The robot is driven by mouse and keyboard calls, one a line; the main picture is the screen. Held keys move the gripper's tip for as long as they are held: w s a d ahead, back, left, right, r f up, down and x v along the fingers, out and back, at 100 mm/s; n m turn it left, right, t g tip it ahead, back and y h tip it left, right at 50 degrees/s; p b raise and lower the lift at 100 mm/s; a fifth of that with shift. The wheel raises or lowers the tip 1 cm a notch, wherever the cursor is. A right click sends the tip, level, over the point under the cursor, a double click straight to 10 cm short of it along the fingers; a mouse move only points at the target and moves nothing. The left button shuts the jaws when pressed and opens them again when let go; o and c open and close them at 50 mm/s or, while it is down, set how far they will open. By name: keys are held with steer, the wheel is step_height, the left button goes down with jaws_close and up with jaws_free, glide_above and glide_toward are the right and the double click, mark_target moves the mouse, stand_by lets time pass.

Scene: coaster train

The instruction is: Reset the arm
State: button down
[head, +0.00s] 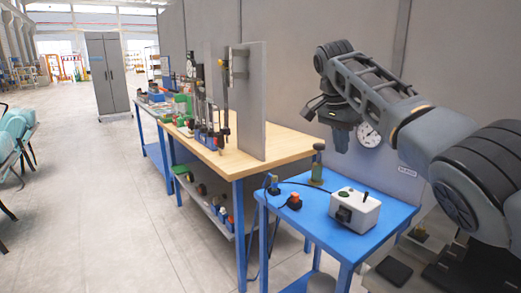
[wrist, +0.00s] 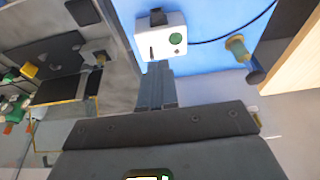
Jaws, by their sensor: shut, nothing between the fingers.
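My arm reaches in from the right in the head view, bent at the elbow. My gripper (head: 341,143) points down in the air above the small blue table (head: 333,243). In the wrist view my gripper (wrist: 155,75) shows its fingers together, with nothing held. The white control box (head: 354,212) with a green button and a black lever stands on the blue table below, apart from my gripper. It also shows in the wrist view (wrist: 160,36), just beyond the fingertips.
A wooden-topped workbench (head: 205,147) with an upright grey panel (head: 250,100) stands left of the blue table. A green-brown post (head: 317,165) stands at the table's back. A round gauge (head: 369,135) is on the wall behind my gripper.

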steer(key=s+a+f+n+t+y, duration=0.1)
steer(key=s+a+f, duration=0.15)
steer(key=f, duration=0.65)
steer(key=s+a+f+n+t+y, duration=0.15)
steer(key=a+f, duration=0.25)
steer(key=f, duration=0.5)
steer(key=s+a+f+n+y, duration=0.15)
steer(key=a+f, duration=0.25)
steer(key=f, duration=0.5)
steer(key=s+a+f+n+t+y, duration=0.2)
steer(key=s+a+f+t, duration=0.1)
steer(key=s+f, duration=1.3)
steer(key=s+d+r+n+t+h, duration=0.1)
steer(key=s+d+r+t, duration=0.15)
steer(key=s, duration=1.05)
steer(key=s+d+r+t, duration=0.1)
steer(key=s+d, duration=0.3)
steer(key=s, duration=0.8)
steer(key=s+d+r+n+t+h, duration=0.1)
steer(key=s+d+r, duration=0.3)
steer(key=s+r, duration=0.5)
steer(key=s+d+r+n+t+h, duration=0.1)
steer(key=s+d+r, duration=0.3)
steer(key=s+r, duration=0.5)
step_height(320, 180, up, 2)
steer(key=shift+d+r+n+t, duration=0.1)
steer(key=shift+d+n+t, duration=0.05)
steer(key=shift+n+t, duration=0.75)
